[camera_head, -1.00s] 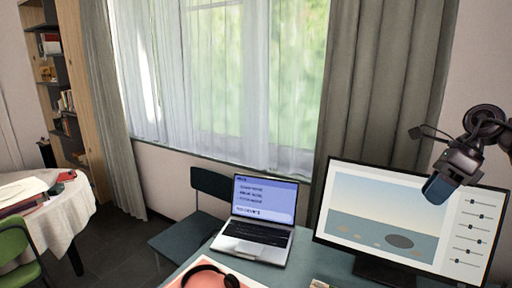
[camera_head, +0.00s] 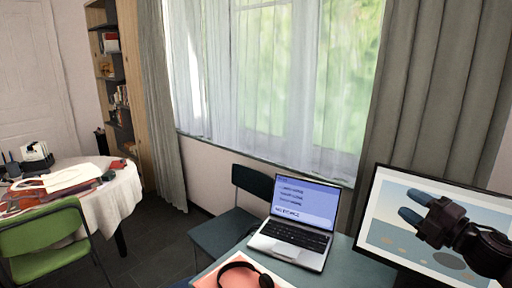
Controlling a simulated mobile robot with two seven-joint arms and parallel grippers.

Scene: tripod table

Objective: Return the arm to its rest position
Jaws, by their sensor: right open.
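My right gripper (camera_head: 411,206) shows at the right of the head view, in front of the monitor (camera_head: 369,213). Its two blue-tipped fingers point left and stand apart, with nothing between them. My right arm comes in from the right edge and hides part of the monitor's screen. My left gripper is not in view.
An open laptop (camera_head: 290,240) and dark headphones (camera_head: 244,267) on a pink sheet are on the teal desk (camera_head: 338,272). A dark chair (camera_head: 222,235) stands behind it. At left are a round table (camera_head: 122,200) with several items and a green chair (camera_head: 47,236).

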